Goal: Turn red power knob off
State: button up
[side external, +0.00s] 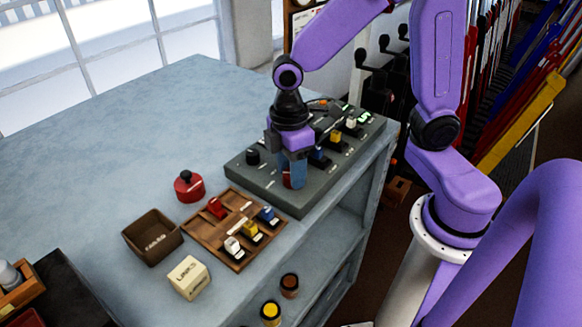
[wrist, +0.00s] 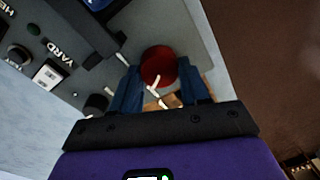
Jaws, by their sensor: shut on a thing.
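The red power knob (side external: 287,181) sits at the front left end of a dark grey control panel (side external: 262,187), mostly hidden by my fingers. In the wrist view the round red knob (wrist: 158,64) has a white pointer line and lies between my two blue fingers. My gripper (side external: 293,178) points down over the panel and is shut on the knob. The fingers of my gripper (wrist: 158,80) stand on either side of it in the wrist view.
A black knob (side external: 252,157) and several coloured levers, one blue (side external: 320,157), stand on the panel near my gripper. A brown lever frame (side external: 215,236), a red round object (side external: 189,186), a brown box (side external: 152,238) and a cream block (side external: 189,277) stand left. The bench (side external: 100,150) is clear behind them.

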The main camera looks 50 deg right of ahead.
jog(key=m, duration=0.6)
jog(key=shift+m, duration=0.3)
dwell(0.4)
jog(key=o, duration=1)
jog(key=shift+d, duration=0.1)
jog(key=shift+o, duration=0.2)
notch_tip(320, 180, up, 18)
jog(key=shift+w+d+f, duration=0.25)
jog(key=shift+d, duration=0.1)
jog(key=shift+f, duration=0.1)
jog(key=s+d+f+n, duration=0.2)
jog(key=s+f+n, duration=0.1)
jog(key=s+f, duration=0.3)
jog(key=s+d+f+n, duration=0.2)
jog(key=s+f, duration=0.5)
jog(key=s, duration=0.2)
jog(key=shift+s+d+n+t, duration=0.15)
jog(key=shift+d+n+t, duration=0.1)
jog(key=shift+n+t, duration=0.15)
